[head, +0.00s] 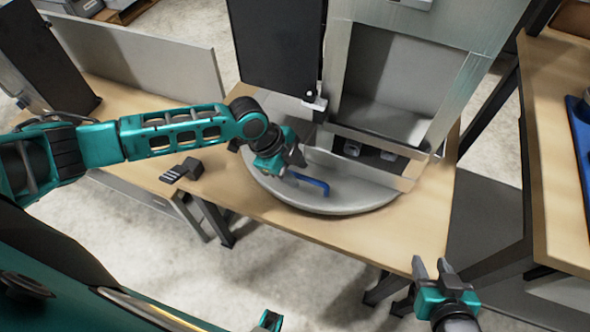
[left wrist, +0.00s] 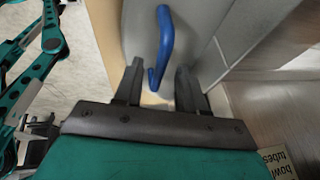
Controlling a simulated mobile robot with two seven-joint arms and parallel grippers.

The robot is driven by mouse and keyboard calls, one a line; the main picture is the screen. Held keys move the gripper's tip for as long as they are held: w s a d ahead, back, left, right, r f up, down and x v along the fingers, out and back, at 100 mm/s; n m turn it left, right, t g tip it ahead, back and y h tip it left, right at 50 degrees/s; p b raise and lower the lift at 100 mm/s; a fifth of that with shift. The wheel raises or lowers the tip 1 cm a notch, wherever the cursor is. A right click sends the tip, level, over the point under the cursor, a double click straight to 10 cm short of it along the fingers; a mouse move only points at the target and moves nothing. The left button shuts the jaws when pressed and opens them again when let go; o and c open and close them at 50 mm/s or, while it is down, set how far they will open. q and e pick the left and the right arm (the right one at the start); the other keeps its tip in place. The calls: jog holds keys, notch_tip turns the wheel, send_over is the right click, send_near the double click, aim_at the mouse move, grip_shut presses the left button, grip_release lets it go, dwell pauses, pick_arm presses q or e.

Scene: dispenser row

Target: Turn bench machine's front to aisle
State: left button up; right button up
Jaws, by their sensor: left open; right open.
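The bench machine (head: 357,60) is a silver-grey box with an open recess, standing on a round grey turntable (head: 285,190) on a wooden bench. The recess shows towards me, angled slightly. A blue handle (head: 312,184) stands on the turntable's near part; it also shows in the left wrist view (left wrist: 166,40). My left gripper (head: 293,166) is open just left of the handle. In the left wrist view the handle's lower end appears between the open fingertips (left wrist: 157,80); contact cannot be told. My right gripper (head: 433,268) is open and empty, in front of the bench's near right edge.
A black panel (head: 277,45) stands at the machine's left side. Another table with a blue tray (head: 580,135) is at the right. The bench's near right corner is clear.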

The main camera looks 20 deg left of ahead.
pick_arm(q)
jog(key=shift+d+f, duration=0.1)
jog(key=shift+f, duration=0.15)
grip_shut()
dwell(0.6)
